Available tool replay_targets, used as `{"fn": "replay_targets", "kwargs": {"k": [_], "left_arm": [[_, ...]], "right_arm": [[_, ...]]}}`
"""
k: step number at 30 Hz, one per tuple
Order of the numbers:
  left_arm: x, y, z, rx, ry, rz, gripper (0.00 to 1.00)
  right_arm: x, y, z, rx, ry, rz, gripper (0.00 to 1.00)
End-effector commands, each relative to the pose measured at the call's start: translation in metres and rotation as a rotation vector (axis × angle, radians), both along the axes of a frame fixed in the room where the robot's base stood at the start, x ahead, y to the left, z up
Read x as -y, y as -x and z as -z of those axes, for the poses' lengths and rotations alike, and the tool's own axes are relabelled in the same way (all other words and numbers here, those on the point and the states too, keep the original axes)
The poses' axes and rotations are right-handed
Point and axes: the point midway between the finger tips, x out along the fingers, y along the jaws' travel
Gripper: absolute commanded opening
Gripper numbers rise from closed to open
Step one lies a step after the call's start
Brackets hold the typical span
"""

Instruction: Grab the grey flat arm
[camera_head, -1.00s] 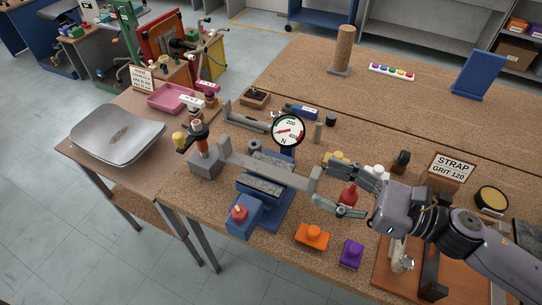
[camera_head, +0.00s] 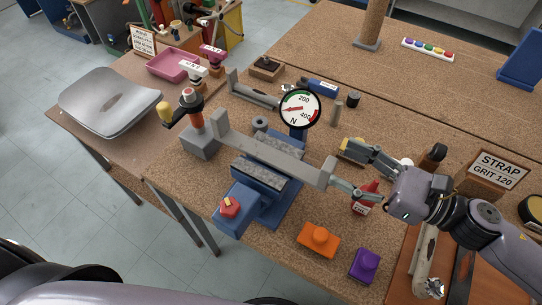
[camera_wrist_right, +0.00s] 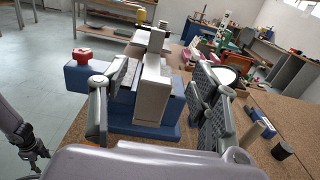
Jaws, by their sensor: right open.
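A long grey flat arm (camera_head: 275,155) with upturned ends lies across a blue clamp-like fixture (camera_head: 285,207). My right gripper (camera_head: 342,168) is open at the arm's right end. In the right wrist view the arm (camera_wrist_right: 152,88) runs between the two spread fingers (camera_wrist_right: 155,105), with visible gaps on both sides. I cannot tell from this whether a finger touches it. A similar grey piece (camera_head: 255,95) lies farther back. A dark gripper at the left edge of the right wrist view (camera_wrist_right: 36,152) looks like my left one; its jaw state is unclear.
A round dial gauge (camera_head: 299,109) stands behind the arm. A red bottle (camera_head: 365,198) is close under my right gripper. Orange (camera_head: 318,240) and purple (camera_head: 364,265) blocks sit in front. A grey seat shell (camera_head: 110,102) lies at left. The rear table is mostly clear.

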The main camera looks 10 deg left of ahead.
Motion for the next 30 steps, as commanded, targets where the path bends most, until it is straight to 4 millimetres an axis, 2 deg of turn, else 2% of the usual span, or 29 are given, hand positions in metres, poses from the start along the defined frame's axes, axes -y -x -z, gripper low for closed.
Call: {"fn": "replay_targets", "kwargs": {"k": [1, 3, 7, 15, 17, 18, 25, 30], "left_arm": [[0.0, -0.001, 0.01, 0.001, 0.0, 0.0, 0.51], [0.0, -0.003, 0.01, 0.004, 0.0, 0.001, 0.51], [0.0, -0.009, 0.007, 0.013, 0.001, 0.001, 0.51], [0.001, -0.015, 0.0, 0.023, 0.003, 0.001, 0.51], [0.001, -0.015, -0.001, 0.023, 0.003, 0.001, 0.51], [0.001, -0.014, -0.006, 0.023, 0.003, 0.001, 0.51], [0.001, -0.013, -0.012, 0.021, 0.003, 0.0, 0.51], [0.001, -0.012, -0.025, 0.018, 0.002, 0.0, 0.51]], "right_arm": [[0.0, 0.0, 0.01, 0.0, 0.0, 0.0, 0.57], [0.0, 0.0, 0.013, -0.001, 0.0, 0.001, 0.57], [0.0, 0.0, 0.029, -0.005, -0.002, 0.001, 0.57], [0.0, 0.0, 0.084, -0.005, -0.002, 0.001, 0.57], [-0.001, -0.001, 0.091, -0.003, -0.002, 0.002, 0.57], [-0.007, -0.003, 0.086, 0.001, -0.004, 0.0, 0.57], [-0.023, -0.008, 0.087, 0.002, -0.002, 0.0, 0.57], [-0.05, -0.016, 0.084, 0.003, -0.002, -0.002, 0.57]]}}
